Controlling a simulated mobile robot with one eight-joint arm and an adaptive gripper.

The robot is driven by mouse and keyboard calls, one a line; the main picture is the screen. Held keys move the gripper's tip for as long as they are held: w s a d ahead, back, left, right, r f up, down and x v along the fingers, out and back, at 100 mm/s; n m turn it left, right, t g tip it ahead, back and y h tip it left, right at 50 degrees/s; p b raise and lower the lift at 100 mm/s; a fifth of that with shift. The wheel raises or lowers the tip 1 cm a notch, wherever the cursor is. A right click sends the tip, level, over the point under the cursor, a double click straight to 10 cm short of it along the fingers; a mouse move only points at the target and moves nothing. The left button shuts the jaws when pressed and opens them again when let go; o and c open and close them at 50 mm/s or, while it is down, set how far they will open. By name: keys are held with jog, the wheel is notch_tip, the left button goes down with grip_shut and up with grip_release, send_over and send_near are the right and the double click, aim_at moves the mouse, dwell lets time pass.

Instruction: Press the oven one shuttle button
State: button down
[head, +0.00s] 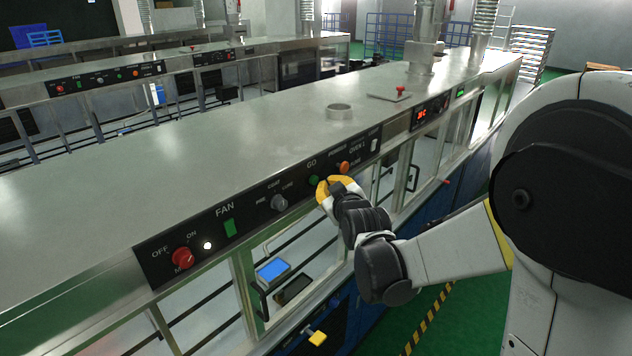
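The oven control panel (257,218) runs along the front edge of the long grey machine. A green button (313,181) under the label GO and an orange button (343,167) sit near its right part, beside lettering that seems to read OVEN 1. Which of them is the shuttle button I cannot read for sure. My gripper (326,184), with yellow fingers, is at the panel face just right of and below the green button, and left of and below the orange one. Contact cannot be judged. Its fingertips are small and partly overlapped, so their opening is unclear.
Left on the panel are a red knob (183,258), a lit white button (207,245), a green FAN switch (230,227) and a grey selector knob (279,202). A white switch (374,145) is at right.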

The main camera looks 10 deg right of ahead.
jog(key=shift+w, duration=0.1)
dwell(0.6)
jog(key=shift+w+a, duration=0.25)
jog(key=shift+w, duration=0.05)
